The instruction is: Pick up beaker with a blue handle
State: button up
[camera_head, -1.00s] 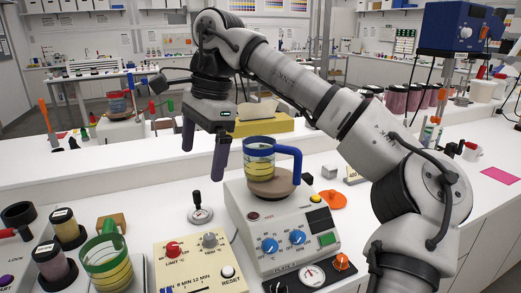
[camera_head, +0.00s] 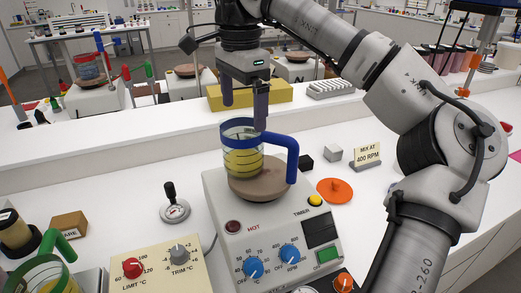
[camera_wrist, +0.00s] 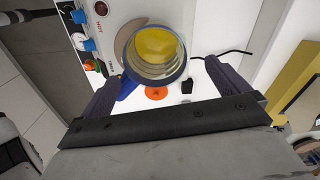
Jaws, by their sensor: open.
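The beaker with a blue handle (camera_head: 242,150) stands upright on the round plate of a hot-plate stirrer (camera_head: 270,235). It is clear, with a blue rim and yellow contents, and its handle points right. My gripper (camera_head: 245,115) is open and empty, its fingers pointing down, just above and behind the beaker's rim in the head view. In the wrist view the beaker (camera_wrist: 158,50) lies ahead between the two spread fingers, seen from above. Part of the blue handle (camera_wrist: 126,88) shows there near the left finger.
A beaker with a green handle (camera_head: 40,275) stands at lower left. A control box with knobs (camera_head: 155,270), a joystick (camera_head: 172,205), an orange disc (camera_head: 334,190) and a sign (camera_head: 367,155) surround the stirrer. A yellow box (camera_head: 285,93) lies behind.

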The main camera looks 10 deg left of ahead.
aim_at(243, 123)
notch_tip(243, 123, down, 4)
jog(key=shift+f, duration=0.1)
jog(key=f, duration=0.1)
jog(key=f+p, duration=0.1)
jog(key=f, duration=0.2)
jog(key=shift+s+d+f, duration=0.1)
jog(key=shift+s+d, duration=0.1)
jog(key=shift+s, duration=0.05)
jog(key=shift+f+p, duration=0.3)
jog(key=shift+f, duration=0.2)
jog(key=c, duration=1.3)
